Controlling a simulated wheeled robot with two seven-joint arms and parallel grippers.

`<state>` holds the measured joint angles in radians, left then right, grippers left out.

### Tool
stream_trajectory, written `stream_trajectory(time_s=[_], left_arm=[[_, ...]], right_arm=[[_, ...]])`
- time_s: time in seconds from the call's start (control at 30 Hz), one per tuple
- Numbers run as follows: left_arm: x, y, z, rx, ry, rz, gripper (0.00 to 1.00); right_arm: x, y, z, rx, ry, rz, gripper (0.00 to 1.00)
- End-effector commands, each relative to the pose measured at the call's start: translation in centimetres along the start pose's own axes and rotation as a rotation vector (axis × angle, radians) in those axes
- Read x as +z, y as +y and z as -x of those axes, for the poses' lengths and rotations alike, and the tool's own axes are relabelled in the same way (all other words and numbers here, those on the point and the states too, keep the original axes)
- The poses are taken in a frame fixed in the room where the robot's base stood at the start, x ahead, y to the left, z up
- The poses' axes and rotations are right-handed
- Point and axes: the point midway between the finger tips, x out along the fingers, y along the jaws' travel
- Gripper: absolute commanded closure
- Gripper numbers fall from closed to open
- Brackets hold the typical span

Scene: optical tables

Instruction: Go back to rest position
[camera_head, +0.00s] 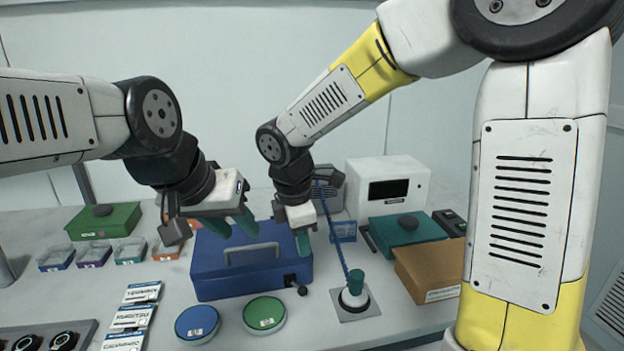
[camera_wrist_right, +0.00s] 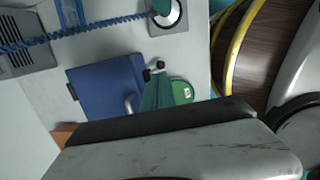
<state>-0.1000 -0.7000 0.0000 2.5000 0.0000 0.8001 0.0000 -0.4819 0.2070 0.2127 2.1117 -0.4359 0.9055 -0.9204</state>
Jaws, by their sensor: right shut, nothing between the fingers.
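My left gripper (camera_head: 236,231) hangs above the back left of the blue case, its two teal fingertips apart with nothing between them. My right gripper (camera_head: 303,250) points down above the right part of the blue case (camera_head: 215,285); its teal fingers are shut and empty. In the right wrist view the shut fingers of my right gripper (camera_wrist_right: 154,78) stand in front of the blue case (camera_wrist_right: 95,90) and the green round dish (camera_wrist_right: 184,90). Both arms are raised above the table.
A blue round dish (camera_head: 197,322) and a green one (camera_head: 264,314) lie in front of the case. A teal-topped tool with a blue coiled cord (camera_head: 341,250) stands on the right, near a brown box (camera_head: 430,272). A white instrument (camera_head: 388,186) stands behind. Small trays (camera_head: 92,255) line the left.

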Motion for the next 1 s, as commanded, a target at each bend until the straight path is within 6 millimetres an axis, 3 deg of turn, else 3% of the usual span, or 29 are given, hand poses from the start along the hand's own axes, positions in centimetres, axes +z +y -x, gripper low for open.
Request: stream_trajectory(time_s=[0.03, 0.1, 0.4, 0.6, 0.7, 1.0], left_arm=[[0.0, 0.0, 0.0, 0.0, 0.0, 0.0, 0.64], [0.0, 0.0, 0.0, 0.0, 0.0, 0.0, 0.64], [0.0, 0.0, 0.0, 0.0, 0.0, 0.0, 0.64], [0.0, 0.0, 0.0, 0.0, 0.0, 0.0, 0.64], [0.0, 0.0, 0.0, 0.0, 0.0, 0.0, 0.64], [0.0, 0.0, 0.0, 0.0, 0.0, 0.0, 0.64]], right_arm=[[2.4, -0.7, 1.6, 0.026, 0.019, -0.15, 1.0], [5.0, -1.9, 3.3, 0.051, 0.053, -0.358, 1.0], [13.1, -8.8, 8.6, 0.143, 0.265, -1.222, 1.0], [15.3, -12.6, 10.4, 0.175, 0.431, -1.65, 1.0], [15.7, -13.6, 10.7, 0.178, 0.486, -1.766, 1.0], [15.8, -14.1, 10.9, 0.177, 0.518, -1.833, 1.0]])
